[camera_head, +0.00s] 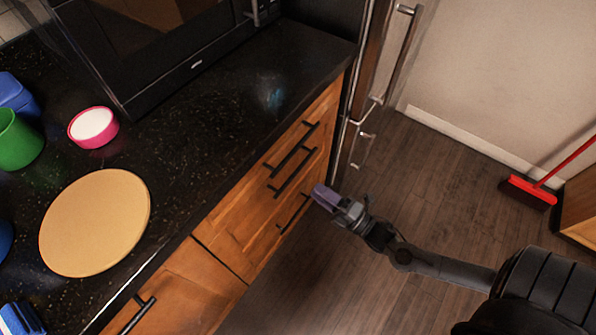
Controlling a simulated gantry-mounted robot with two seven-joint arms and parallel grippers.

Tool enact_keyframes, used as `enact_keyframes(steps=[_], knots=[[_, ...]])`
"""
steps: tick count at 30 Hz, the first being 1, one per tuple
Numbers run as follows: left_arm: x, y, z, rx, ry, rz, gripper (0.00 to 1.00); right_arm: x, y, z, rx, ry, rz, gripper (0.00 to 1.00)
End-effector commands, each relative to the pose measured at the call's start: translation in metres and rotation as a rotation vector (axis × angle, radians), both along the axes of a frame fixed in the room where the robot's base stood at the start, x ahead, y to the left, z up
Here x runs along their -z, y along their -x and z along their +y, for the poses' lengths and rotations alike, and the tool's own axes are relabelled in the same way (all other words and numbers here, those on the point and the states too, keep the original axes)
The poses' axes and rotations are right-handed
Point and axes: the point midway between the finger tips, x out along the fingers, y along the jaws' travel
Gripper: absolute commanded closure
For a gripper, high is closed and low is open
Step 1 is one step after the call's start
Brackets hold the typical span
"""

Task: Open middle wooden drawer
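A wooden drawer unit (262,222) with several black bar handles stands under the dark counter. The top handle (291,146) is nearest the counter edge. The middle handle (291,171) is just below it, and the lower handle (292,214) is further down. The drawer fronts look closed. My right gripper (322,195) comes in from the right, with its purplish fingertips beside the upper end of the lower handle and below the middle handle. I cannot tell whether it touches a handle, and the finger gap is hidden. My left gripper is out of view.
The black counter (190,150) holds a round wooden board (95,222), a pink bowl (93,128) and a green cup (18,140). A tall fridge-like unit with metal handles (400,50) stands beside the drawers. The floor is clear except for a red broom (530,190).

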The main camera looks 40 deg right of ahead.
Motion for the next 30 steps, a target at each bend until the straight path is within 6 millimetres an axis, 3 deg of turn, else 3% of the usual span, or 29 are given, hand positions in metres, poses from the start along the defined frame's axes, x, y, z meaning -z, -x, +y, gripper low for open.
enact_keyframes(steps=[15, 21, 30], knots=[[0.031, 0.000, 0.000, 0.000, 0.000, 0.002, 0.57, -0.013, -0.075, 0.018, -0.001, -0.003, -0.001, 0.66], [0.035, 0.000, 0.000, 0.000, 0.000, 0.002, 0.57, -0.017, -0.088, 0.021, -0.001, -0.003, 0.001, 0.66], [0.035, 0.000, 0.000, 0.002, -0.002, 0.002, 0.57, -0.018, -0.090, 0.022, -0.001, -0.003, 0.003, 0.66]])
